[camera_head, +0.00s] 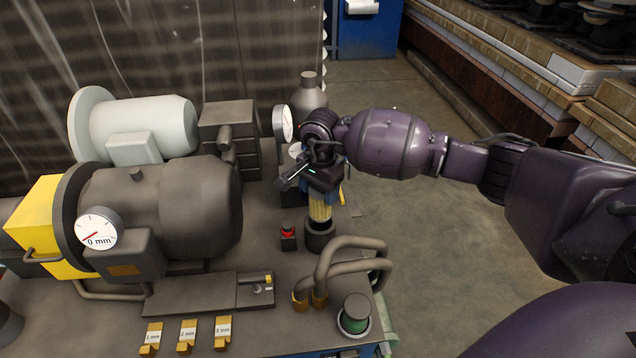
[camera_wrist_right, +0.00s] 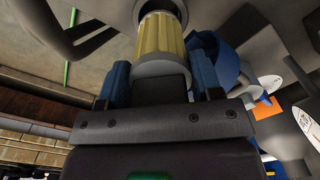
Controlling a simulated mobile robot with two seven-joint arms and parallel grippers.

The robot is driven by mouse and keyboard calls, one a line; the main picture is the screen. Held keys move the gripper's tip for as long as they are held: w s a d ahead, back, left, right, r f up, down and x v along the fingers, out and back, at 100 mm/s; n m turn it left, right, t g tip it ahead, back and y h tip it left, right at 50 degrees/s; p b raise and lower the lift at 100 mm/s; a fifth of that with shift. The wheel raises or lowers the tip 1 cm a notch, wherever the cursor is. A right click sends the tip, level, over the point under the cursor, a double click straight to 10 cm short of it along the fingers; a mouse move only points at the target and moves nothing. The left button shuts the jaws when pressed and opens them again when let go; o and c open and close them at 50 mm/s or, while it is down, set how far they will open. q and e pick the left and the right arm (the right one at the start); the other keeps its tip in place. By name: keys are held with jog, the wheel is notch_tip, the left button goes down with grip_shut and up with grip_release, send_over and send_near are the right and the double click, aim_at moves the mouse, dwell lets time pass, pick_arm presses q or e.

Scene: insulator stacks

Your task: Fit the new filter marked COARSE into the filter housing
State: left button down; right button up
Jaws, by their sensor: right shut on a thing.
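My right gripper (camera_head: 322,188) is shut on a yellow pleated filter (camera_head: 320,211) and holds it upright by its upper end. In the right wrist view, the blue fingers of the gripper (camera_wrist_right: 160,70) stand either side of the filter's grey end cap, with the yellow pleats (camera_wrist_right: 160,38) beyond. The dark round filter housing (camera_head: 320,240) is directly below the filter, and the filter's lower end is at its mouth. I cannot tell how deep it sits. The housing's grey rim (camera_wrist_right: 148,7) also shows in the wrist view. No COARSE marking is readable. My left gripper is out of view.
A red button (camera_head: 288,231) stands left of the housing, and curved pipes (camera_head: 345,262) rise in front of it. A large motor (camera_head: 190,210) with a dial gauge (camera_head: 98,230) fills the bench's left. Yellow tagged blocks (camera_head: 187,336) lie at the front. Floor is clear to the right.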

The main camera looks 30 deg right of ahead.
aim_at(320, 212)
jog(key=shift+f, duration=0.7)
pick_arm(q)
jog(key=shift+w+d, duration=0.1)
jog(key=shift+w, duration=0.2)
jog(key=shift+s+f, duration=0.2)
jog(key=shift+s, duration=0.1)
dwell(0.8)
